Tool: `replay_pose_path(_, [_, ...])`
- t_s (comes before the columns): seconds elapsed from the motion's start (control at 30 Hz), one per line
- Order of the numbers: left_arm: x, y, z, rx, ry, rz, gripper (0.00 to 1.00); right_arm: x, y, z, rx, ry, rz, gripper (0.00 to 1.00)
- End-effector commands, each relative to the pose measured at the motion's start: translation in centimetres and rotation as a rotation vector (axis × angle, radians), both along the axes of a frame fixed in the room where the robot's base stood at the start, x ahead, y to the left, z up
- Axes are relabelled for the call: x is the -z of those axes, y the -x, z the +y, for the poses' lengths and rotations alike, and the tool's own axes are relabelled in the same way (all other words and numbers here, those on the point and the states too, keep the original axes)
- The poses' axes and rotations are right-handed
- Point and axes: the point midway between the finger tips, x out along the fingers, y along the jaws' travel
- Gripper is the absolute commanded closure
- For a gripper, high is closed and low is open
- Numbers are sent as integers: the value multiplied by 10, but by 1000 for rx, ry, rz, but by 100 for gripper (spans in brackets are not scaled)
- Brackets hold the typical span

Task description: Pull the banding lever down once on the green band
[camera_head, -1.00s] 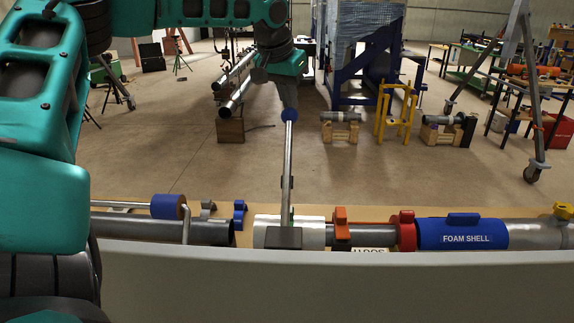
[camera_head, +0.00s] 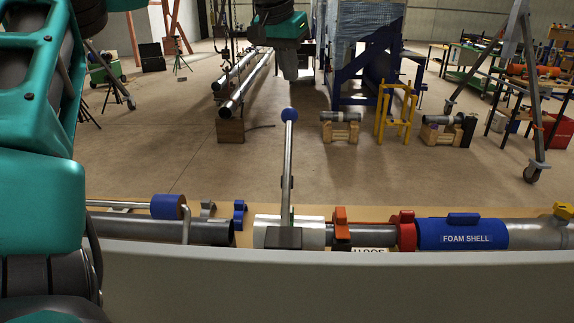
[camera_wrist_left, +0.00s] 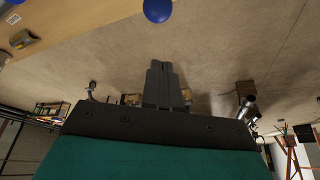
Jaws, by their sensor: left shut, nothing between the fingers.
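The banding lever (camera_head: 288,160) is a metal rod with a blue ball knob (camera_head: 289,114). It stands nearly upright from a dark block (camera_head: 283,238) at the white pipe section (camera_head: 262,230). A small bit of green, perhaps the green band, shows at the lever's foot; the rest is hidden. My left gripper (camera_head: 291,76) is above and apart from the knob in the head view, shut and empty. In the left wrist view its shut fingers (camera_wrist_left: 161,72) point toward the floor side, and the blue knob shows beyond them at the top edge (camera_wrist_left: 157,10). My right gripper is not in view.
On the bench lie a dark pipe (camera_head: 215,231), a blue roller (camera_head: 168,207), an orange clamp (camera_head: 341,228), a red collar (camera_head: 405,230) and a blue foam shell (camera_head: 462,233). A pale front edge (camera_head: 340,285) runs before them. Open floor lies behind.

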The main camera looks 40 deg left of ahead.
Motion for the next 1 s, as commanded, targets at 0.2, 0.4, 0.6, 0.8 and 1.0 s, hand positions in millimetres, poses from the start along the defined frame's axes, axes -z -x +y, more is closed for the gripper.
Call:
replay_pose_path(0.2, [-18, 2, -2, 0, -1, -1, 100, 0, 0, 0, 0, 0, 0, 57])
replay_pose_path(0.4, [-34, 4, -4, 1, -1, -1, 100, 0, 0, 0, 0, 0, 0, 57])
replay_pose_path(0.6, [-48, 6, -5, -1, -1, 0, 100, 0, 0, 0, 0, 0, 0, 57])
replay_pose_path(0.8, [-53, 7, -6, 0, 0, 0, 100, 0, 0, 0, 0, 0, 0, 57])
replay_pose_path(1.0, [-52, 7, -6, 0, 0, 0, 100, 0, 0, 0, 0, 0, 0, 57])
